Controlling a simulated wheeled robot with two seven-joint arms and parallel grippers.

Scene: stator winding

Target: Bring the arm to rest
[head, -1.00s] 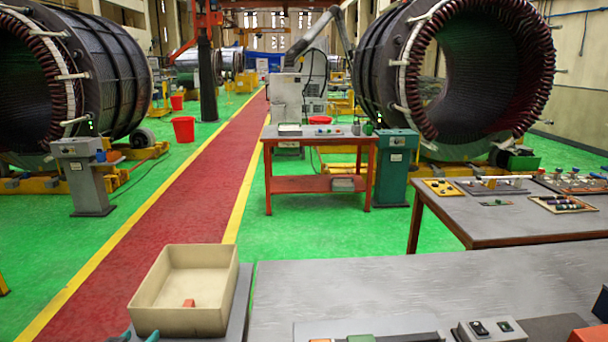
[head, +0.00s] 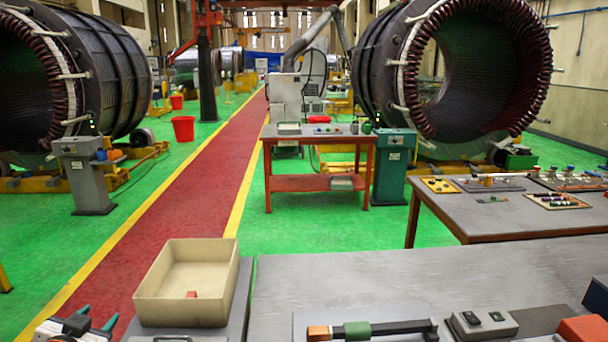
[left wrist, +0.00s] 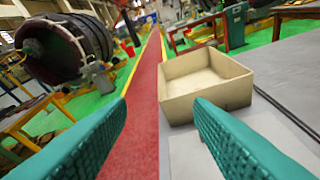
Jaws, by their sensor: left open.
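My left gripper (head: 97,317) is at the bottom left of the head view, left of the cream box and apart from it. Its two teal fingers are spread, with nothing between them. In the left wrist view the open fingers (left wrist: 160,105) reach in from both sides, with the red walkway and the box beyond them. My right gripper is not in view.
The open cream box (head: 188,318) stands on the near bench's left end, with a small orange block (head: 191,294) inside. A hammer-like tool (head: 395,328) and a grey switch box (head: 482,324) lie on the bench (head: 330,275). Its middle is clear.

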